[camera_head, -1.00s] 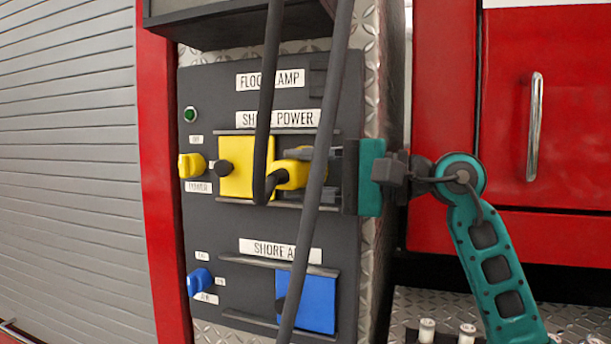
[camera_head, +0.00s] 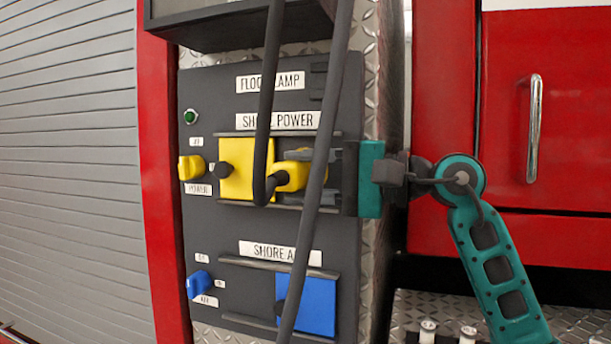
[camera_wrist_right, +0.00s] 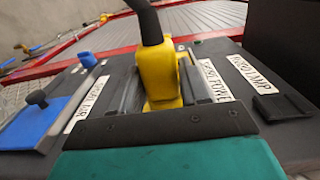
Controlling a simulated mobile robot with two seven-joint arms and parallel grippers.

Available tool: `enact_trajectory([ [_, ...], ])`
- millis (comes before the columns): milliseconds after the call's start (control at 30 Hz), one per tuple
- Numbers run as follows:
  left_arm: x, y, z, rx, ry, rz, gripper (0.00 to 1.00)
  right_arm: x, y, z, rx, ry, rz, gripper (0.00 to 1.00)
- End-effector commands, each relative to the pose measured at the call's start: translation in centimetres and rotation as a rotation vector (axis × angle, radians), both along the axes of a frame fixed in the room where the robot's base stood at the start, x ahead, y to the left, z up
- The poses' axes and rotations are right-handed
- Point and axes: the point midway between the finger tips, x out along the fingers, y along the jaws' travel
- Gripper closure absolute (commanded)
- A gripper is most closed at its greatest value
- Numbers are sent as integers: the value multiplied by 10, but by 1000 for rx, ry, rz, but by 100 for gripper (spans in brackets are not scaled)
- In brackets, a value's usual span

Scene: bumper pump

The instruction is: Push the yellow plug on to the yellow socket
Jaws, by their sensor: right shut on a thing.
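The yellow plug (camera_head: 292,177), with a thick black cable on it, is at the Shore Power section of the dark panel. My right gripper (camera_head: 302,176) comes in from the right and is shut on the plug, with one finger above and one below it. In the right wrist view the plug (camera_wrist_right: 160,75) sits between the two grey fingers (camera_wrist_right: 158,88). A yellow sliding plate (camera_head: 236,172) with a black knob is left of the plug. The yellow socket is hidden behind the plug and gripper, so I cannot tell whether the plug is fully seated. My left gripper is not in view.
Two black cables (camera_head: 319,160) hang in front of the panel (camera_head: 215,230). Below is a blue cover (camera_head: 318,305) between rails. Yellow (camera_head: 190,168) and blue (camera_head: 200,284) switches are on the left. A red cabinet door with a silver handle (camera_head: 534,127) is on the right.

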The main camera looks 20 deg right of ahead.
Motion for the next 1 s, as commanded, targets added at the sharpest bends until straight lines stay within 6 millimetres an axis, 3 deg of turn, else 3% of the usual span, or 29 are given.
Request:
enact_trajectory([
  [633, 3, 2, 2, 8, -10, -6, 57, 7, -5, 1, 1, -3, -1, 82],
  [667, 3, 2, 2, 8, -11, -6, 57, 7, -5, 1, 1, -3, -1, 53],
  [933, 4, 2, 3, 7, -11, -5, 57, 6, -5, 0, 0, -1, -1, 27],
  [1000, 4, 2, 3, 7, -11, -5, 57, 6, -4, 0, -1, -1, -1, 25],
])
